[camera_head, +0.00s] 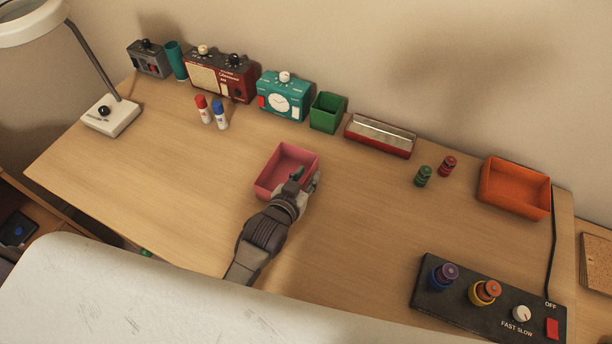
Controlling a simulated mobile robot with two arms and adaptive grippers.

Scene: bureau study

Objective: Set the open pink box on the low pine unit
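The open pink box (272,169) sits on the wooden desk (170,190), a little left of the middle, and looks empty. My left gripper (305,177) is at the box's near right corner. One finger shows over the inside of the box and the other just outside its right wall. I cannot tell whether they are closed on the wall. My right gripper is not in view. A low wooden piece (62,222) shows partly at the lower left, below desk height; I cannot tell if it is the pine unit.
Along the back stand a teal clock box (284,97), a green open box (327,113) and a red-and-silver box (380,136). An orange tray (514,189) and a black control panel (487,301) are at the right. A lamp base (111,117) is at the left.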

